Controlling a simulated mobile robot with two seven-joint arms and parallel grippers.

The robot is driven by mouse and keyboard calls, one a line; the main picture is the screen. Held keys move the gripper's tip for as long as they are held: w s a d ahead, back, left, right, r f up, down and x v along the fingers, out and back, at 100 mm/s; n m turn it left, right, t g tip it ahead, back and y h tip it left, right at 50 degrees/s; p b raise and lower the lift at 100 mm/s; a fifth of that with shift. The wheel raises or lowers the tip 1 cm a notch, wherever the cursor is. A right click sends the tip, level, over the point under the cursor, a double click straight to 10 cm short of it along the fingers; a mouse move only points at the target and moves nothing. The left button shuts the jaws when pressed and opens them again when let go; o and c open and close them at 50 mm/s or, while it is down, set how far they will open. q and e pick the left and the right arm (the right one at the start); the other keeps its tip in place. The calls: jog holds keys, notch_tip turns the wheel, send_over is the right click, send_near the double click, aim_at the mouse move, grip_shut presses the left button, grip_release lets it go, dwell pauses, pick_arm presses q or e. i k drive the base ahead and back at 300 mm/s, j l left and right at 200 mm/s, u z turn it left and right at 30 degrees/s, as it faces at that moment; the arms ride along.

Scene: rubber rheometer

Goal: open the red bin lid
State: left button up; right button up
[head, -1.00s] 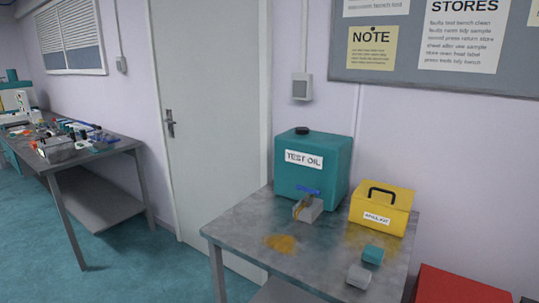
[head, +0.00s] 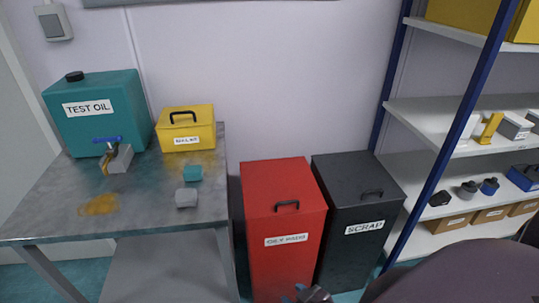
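The red bin (head: 280,262) stands on the floor between the metal table and a black bin. Its red lid (head: 270,182) is shut, with a black handle (head: 287,205) near the front edge. A white label on its front reads roughly "OILY RAGS". My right gripper (head: 312,294) just shows at the bottom edge, in front of and below the red bin's label, apart from the handle. Most of it is cut off, so its fingers cannot be read. My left gripper is out of view.
The black scrap bin (head: 355,245) stands close on the right, its lid shut. Blue-framed shelving (head: 455,115) is further right. The metal table (head: 150,200) on the left holds the test oil tank (head: 100,130), a yellow box (head: 188,125) and small blocks.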

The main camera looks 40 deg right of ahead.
aim_at(272, 188)
jog(key=z, duration=1.2)
